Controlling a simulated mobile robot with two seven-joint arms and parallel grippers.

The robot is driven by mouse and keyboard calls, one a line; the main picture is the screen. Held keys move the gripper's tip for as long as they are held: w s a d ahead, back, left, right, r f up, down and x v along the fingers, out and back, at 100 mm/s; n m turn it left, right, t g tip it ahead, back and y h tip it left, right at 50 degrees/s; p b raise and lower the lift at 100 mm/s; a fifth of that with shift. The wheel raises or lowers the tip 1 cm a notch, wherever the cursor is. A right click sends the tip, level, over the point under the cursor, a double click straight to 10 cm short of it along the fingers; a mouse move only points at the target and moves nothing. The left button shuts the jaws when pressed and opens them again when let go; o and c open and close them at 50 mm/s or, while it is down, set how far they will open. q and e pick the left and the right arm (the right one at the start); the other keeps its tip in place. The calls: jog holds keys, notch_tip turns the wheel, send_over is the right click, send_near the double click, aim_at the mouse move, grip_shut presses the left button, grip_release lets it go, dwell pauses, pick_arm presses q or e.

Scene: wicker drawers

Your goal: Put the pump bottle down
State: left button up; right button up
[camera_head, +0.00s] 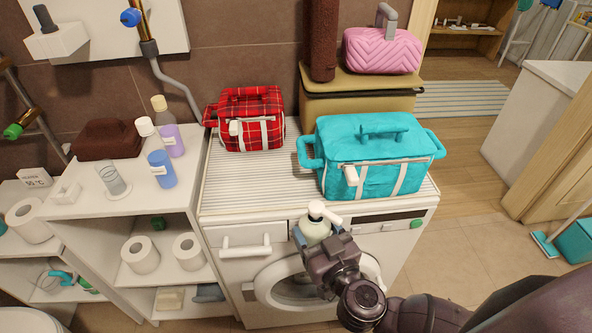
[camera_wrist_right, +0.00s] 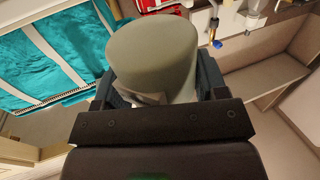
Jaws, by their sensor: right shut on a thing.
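The pump bottle (camera_head: 313,229) is pale green-grey with a white pump head. It is upright in my right gripper (camera_head: 317,238), in front of the washing machine's top front edge. In the right wrist view the bottle (camera_wrist_right: 153,52) fills the space between the dark fingers (camera_wrist_right: 155,90), which are shut on its sides. Its lower part is hidden by the gripper in the head view. My left gripper is in neither view.
The washing machine top (camera_head: 260,187) holds a red plaid bag (camera_head: 252,120) and a turquoise bag (camera_head: 375,150); its front left part is clear. The white shelf (camera_head: 125,204) at left holds two capped bottles, a glass and a folded brown towel (camera_head: 108,139).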

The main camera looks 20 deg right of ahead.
jog(key=w, duration=0.5)
jog(key=w+b, duration=0.1)
jog(key=w, duration=0.4)
jog(key=shift+w+a+f, duration=0.1)
jog(key=shift+w+a, duration=0.1)
jog(key=shift+w, duration=0.45)
jog(key=shift+w+b, duration=0.3)
jog(key=shift+w, duration=0.25)
jog(key=w, duration=0.1)
jog(key=w+b, duration=0.1)
jog(key=w, duration=0.1)
jog(key=shift+a+f, duration=0.15)
jog(key=shift+f, duration=0.2)
jog(key=shift+r, duration=0.15)
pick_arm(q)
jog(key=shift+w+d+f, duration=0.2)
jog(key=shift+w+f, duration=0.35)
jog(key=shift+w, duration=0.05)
pick_arm(e)
jog(key=o, duration=1)
jog(key=shift+s, duration=0.1)
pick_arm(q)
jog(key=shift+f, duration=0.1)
pick_arm(e)
jog(key=shift+o, duration=0.8)
